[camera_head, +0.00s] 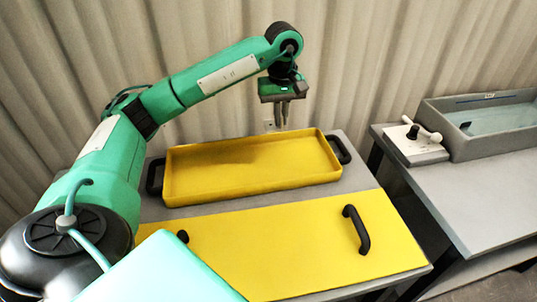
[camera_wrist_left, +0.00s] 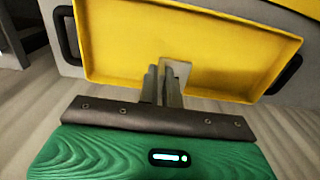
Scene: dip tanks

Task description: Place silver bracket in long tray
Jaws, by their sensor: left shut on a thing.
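The long yellow tray (camera_head: 250,187) lies empty on the grey table with a black handle at each end. It also shows in the left wrist view (camera_wrist_left: 120,45). My left gripper (camera_head: 282,120) points down over the tray's back edge, toward its right end, with its fingertips above the rim. It is shut on the silver bracket (camera_wrist_left: 177,70), a small pale grey plate between the fingertips in the left wrist view. The fingers hide part of the bracket, and I cannot make it out clearly in the head view. My right gripper is not in view.
A flat yellow lid (camera_head: 290,245) with black handles lies in front of the tray. To the right, a second table (camera_head: 480,185) holds a grey tank (camera_head: 490,145) with liquid and a white control box (camera_head: 415,145). A pleated curtain (camera_head: 350,60) hangs behind.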

